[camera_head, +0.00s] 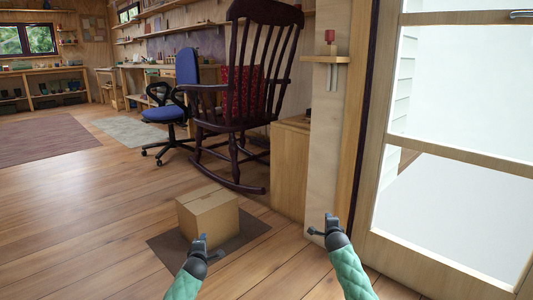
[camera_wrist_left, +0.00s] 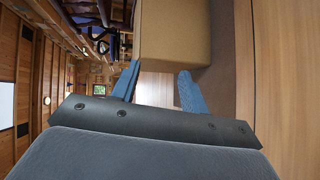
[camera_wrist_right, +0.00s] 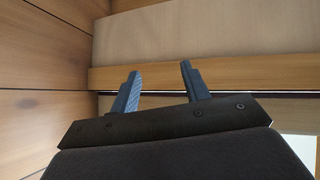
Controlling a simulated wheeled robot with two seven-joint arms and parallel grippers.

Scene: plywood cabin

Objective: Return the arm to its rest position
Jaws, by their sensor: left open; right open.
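My left gripper (camera_head: 202,244) is low in the head view, in front of a closed cardboard box (camera_head: 208,212). In the left wrist view its fingers (camera_wrist_left: 158,92) are apart with nothing between them, and the box (camera_wrist_left: 175,35) shows just beyond them. Whether a finger touches the box I cannot tell. My right gripper (camera_head: 328,226) is in front of the wooden post by the door. In the right wrist view its fingers (camera_wrist_right: 160,85) are apart and empty, facing pale wood panels.
The box stands on a dark mat (camera_head: 257,228). A dark rocking chair (camera_head: 240,90) and a blue office chair (camera_head: 165,113) stand behind it. A glazed door (camera_head: 455,240) is at right, beside a post (camera_head: 325,150). Open plank floor (camera_head: 70,215) lies at left.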

